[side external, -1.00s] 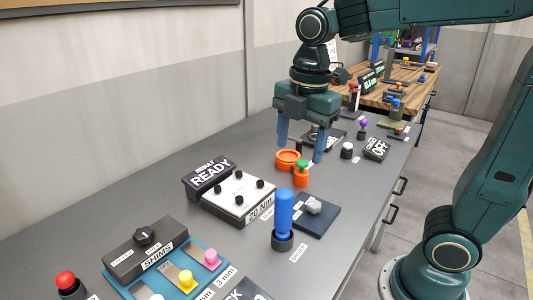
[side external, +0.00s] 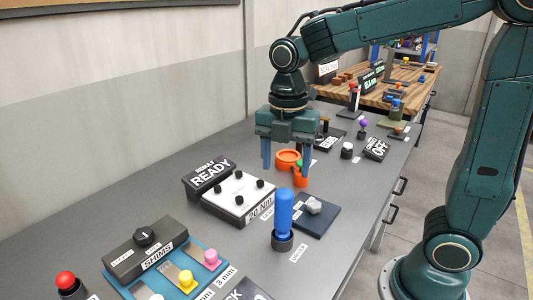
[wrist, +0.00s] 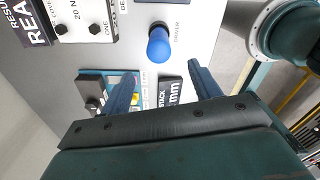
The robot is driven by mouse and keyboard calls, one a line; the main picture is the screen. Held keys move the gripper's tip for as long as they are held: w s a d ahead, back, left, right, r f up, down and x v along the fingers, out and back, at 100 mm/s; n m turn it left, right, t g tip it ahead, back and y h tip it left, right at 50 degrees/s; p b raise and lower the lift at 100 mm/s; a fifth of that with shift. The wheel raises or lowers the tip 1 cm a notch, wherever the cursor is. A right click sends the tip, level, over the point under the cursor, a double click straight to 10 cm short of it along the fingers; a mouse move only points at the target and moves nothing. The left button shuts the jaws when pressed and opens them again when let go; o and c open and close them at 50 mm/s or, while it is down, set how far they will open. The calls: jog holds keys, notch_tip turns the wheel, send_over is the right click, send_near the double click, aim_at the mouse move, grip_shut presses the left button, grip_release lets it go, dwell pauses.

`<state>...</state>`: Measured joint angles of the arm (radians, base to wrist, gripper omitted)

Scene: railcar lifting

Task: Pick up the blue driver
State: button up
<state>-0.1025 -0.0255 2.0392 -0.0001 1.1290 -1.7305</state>
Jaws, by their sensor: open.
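The blue driver (side external: 284,212) stands upright in a dark round holder (side external: 282,241) near the front of the grey bench. In the wrist view the driver (wrist: 160,46) is seen from above, beyond the fingertips and roughly between their lines. My gripper (side external: 284,172) is open and empty, its fingers pointing down. In the side view it hangs above the bench, behind and higher than the driver, near the orange parts. It also shows in the wrist view (wrist: 158,82).
A torque box (side external: 240,196) marked 20 Nm and a READY sign (side external: 208,177) stand left of the driver. A dark pad (side external: 318,222) with a grey lump lies right of it. The orange dish (side external: 288,158) is behind. The SHIMS tray (side external: 205,268) is at front left.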

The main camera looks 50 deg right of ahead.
aim_at(284, 191)
jog(key=shift+f, duration=2.3)
jog(key=shift+f, duration=0.1)
jog(key=shift+w+d+f, duration=0.1)
jog(key=shift+f, duration=2.4)
jog(key=c, duration=1.1)
